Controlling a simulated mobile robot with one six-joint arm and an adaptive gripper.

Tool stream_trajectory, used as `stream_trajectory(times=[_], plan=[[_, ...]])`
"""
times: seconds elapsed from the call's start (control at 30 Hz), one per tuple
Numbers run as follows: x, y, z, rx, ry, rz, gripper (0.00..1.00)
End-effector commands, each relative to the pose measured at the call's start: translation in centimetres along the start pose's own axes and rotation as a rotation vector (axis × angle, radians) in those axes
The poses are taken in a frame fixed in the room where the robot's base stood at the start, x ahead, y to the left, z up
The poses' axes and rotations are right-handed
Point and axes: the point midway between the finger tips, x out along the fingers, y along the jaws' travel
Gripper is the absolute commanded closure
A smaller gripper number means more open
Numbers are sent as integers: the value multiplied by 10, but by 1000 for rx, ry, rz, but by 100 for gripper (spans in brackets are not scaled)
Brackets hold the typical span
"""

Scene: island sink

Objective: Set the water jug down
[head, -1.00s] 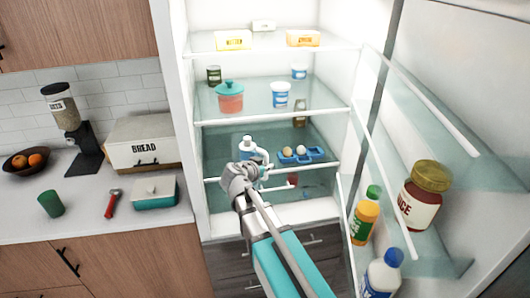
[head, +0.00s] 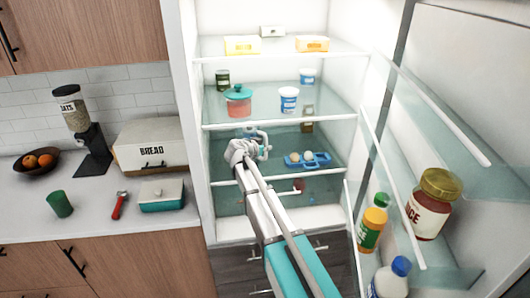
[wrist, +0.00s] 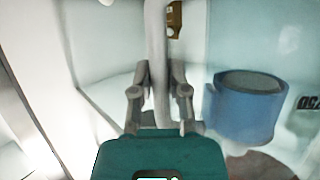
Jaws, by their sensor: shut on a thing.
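The water jug (head: 264,153) is pale and mostly hidden behind my gripper (head: 257,147) in the head view. It is inside the open fridge, left of the blue egg tray (head: 307,161). In the wrist view, my gripper (wrist: 158,88) is shut on an upright, pale grey bar that looks like the jug's handle (wrist: 156,45). The jug's clear body is hard to make out there. I cannot tell whether its base touches the glass shelf (head: 235,170) or hangs just above it.
A pink pot with a teal lid (head: 238,101) and a blue-white tub (head: 289,101) stand on the shelf above. A dark jar (head: 307,118) is behind the tray. The open door (head: 415,140) holds bottles on the right. A blue round thing (wrist: 243,110) shows in the wrist view.

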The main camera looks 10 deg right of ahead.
Motion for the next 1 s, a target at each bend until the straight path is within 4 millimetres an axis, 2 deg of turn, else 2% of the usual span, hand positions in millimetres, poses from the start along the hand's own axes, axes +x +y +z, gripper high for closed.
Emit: stream_trajectory(times=[0.1, 0.53, 0.7, 1.0], plan=[[5, -5, -2, 1, 1, 0, 100], [7, -7, -3, 1, 1, 0, 100], [18, -18, -7, 1, 1, 1, 100], [27, -14, 20, 1, 1, 1, 100]])
